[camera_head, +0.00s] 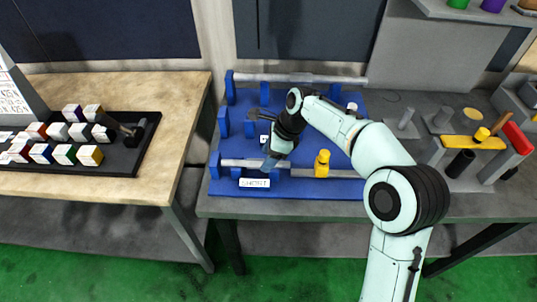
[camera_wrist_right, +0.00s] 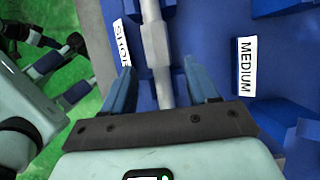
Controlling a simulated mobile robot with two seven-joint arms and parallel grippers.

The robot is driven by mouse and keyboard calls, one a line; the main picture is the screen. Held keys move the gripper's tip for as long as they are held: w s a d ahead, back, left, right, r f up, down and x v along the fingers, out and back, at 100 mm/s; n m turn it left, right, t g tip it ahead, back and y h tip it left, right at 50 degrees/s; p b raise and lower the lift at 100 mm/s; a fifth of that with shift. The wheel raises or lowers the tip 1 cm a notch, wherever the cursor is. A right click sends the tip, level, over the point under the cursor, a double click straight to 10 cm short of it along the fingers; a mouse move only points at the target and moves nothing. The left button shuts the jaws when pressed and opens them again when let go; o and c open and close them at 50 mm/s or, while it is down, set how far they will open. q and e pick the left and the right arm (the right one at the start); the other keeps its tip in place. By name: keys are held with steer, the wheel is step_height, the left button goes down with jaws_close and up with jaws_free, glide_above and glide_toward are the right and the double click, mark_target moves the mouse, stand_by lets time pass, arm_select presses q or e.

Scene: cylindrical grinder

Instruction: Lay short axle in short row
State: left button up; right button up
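The short axle (camera_wrist_right: 157,55) is a grey stepped shaft lying level along the front row of the blue rack (camera_head: 300,192), behind the "SHORT" label (camera_head: 254,183). It also shows in the head view (camera_head: 238,163). The axle's lower end is hidden by the gripper body. The "MEDIUM" label (camera_wrist_right: 246,67) is on the rack beyond the axle.
A long grey axle (camera_head: 300,78) lies across the rack's back row. A yellow part (camera_head: 322,163) stands by the front row. Grey fixtures with a yellow piece (camera_head: 472,143) are at right. A wooden table (camera_head: 180,100) at left bears a black tray (camera_head: 75,187) of cubes.

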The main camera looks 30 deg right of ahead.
steer(key=p+v, duration=0.3)
steer(key=v, duration=1)
steer(key=shift+a+r, duration=0.2)
steer(key=shift+a, duration=0.05)
